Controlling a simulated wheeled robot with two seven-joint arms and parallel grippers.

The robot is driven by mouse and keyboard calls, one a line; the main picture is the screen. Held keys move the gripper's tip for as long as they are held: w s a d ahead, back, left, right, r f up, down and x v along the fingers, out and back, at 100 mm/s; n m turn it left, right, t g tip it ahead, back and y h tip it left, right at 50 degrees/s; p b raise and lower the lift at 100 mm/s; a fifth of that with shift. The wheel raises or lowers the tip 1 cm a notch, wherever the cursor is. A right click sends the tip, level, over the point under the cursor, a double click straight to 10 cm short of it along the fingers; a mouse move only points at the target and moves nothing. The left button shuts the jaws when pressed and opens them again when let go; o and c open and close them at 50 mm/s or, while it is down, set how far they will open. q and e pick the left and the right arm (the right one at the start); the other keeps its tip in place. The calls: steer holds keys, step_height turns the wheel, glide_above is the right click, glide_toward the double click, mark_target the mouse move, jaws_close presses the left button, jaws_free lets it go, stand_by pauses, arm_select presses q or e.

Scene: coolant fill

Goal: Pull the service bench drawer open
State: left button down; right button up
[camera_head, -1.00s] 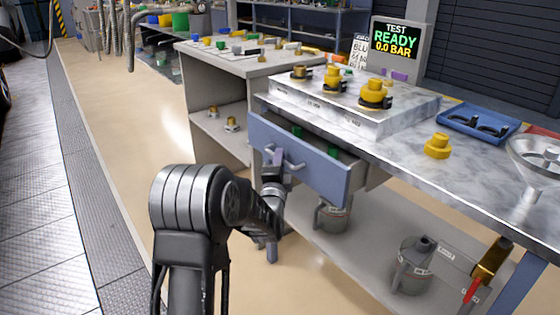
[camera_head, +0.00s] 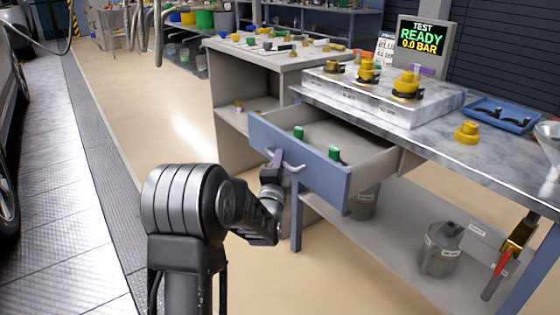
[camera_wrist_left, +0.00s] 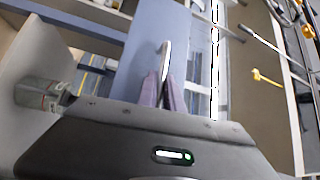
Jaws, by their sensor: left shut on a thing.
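The service bench drawer (camera_head: 322,174) has a blue front and stands well open, with green items (camera_head: 334,153) inside. My left gripper (camera_head: 278,160) is at the drawer front, shut on the metal bar handle (camera_head: 291,167). In the left wrist view, the purple finger pads (camera_wrist_left: 163,92) close around the handle (camera_wrist_left: 165,60), against the blue drawer front (camera_wrist_left: 150,35). My right gripper is in neither view.
The marble bench top (camera_head: 440,140) carries a block with yellow-capped fittings (camera_head: 406,86), a loose yellow fitting (camera_head: 467,132) and a blue tray (camera_head: 503,115). A grey can (camera_head: 441,250) stands on the lower shelf. The floor left of the drawer is clear.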

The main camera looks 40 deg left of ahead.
arm_select(q)
steer(key=shift+f, duration=0.1)
steer(key=c, duration=1.8)
jaws_free()
steer(key=shift+o, duration=0.2)
steer(key=p+v, duration=0.1)
steer(key=v, duration=0.6)
steer(key=shift+s+d, duration=0.2)
steer(key=shift+s, duration=0.15)
